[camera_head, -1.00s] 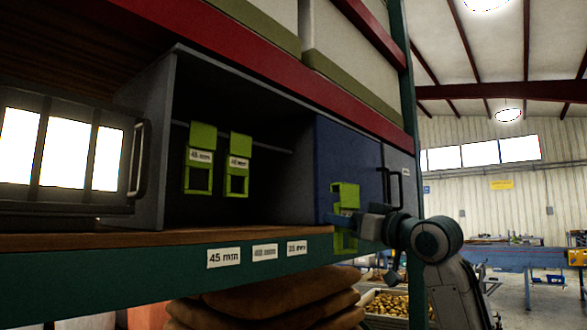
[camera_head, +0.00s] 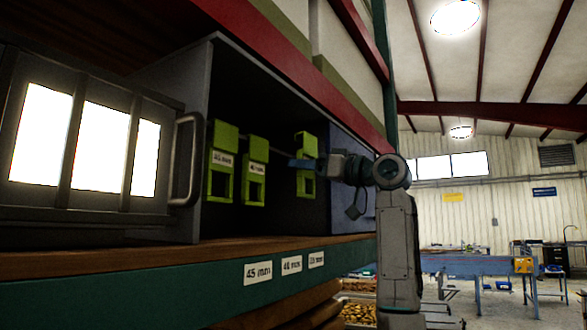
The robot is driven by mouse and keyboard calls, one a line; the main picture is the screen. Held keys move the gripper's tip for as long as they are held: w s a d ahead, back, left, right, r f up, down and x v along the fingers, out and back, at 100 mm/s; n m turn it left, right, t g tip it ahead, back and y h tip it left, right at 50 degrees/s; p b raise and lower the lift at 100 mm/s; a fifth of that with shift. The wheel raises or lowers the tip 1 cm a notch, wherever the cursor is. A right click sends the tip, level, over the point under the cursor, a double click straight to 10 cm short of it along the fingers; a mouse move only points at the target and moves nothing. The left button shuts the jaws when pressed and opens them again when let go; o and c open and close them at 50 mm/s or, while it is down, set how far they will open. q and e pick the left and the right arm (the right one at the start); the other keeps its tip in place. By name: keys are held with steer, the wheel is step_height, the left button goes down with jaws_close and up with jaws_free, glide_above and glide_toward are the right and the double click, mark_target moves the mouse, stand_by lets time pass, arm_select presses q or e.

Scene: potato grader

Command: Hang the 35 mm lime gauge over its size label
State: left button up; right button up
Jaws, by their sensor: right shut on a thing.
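My right gripper (camera_head: 304,164) is shut on a lime gauge (camera_head: 306,186), gripping it across the middle from the right. This gauge is upright at the right of the open grey cabinet (camera_head: 211,75), near its blue panel (camera_head: 352,175). I cannot tell whether its top hook touches the rail. Two other lime gauges, the left one (camera_head: 222,180) and the middle one (camera_head: 255,185), hang inside, with white tags hard to read. The 35 mm label (camera_head: 316,260) is on the shelf edge, roughly below the held gauge. My left gripper is out of view.
The 45 mm label (camera_head: 258,272) and another label (camera_head: 291,265) sit farther left on the green shelf edge (camera_head: 130,300). A barred door with a handle (camera_head: 187,160) stands at the left. Sacks and a crate of potatoes (camera_head: 357,313) are below.

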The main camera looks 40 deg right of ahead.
steer(key=shift+d+r, duration=0.1)
steer(key=shift+d, duration=0.35)
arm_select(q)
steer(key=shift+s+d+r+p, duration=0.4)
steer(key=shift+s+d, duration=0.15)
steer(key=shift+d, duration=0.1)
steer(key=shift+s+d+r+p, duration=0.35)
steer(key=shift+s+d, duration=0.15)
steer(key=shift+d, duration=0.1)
arm_select(e)
steer(key=w+a+f, duration=0.1)
steer(key=w+a, duration=0.2)
steer(key=w, duration=0.4)
steer(key=shift+a+f, duration=0.15)
steer(key=shift+f, duration=0.25)
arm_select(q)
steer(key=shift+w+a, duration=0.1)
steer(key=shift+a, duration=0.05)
arm_select(e)
steer(key=shift+a, duration=0.1)
steer(key=o, duration=1)
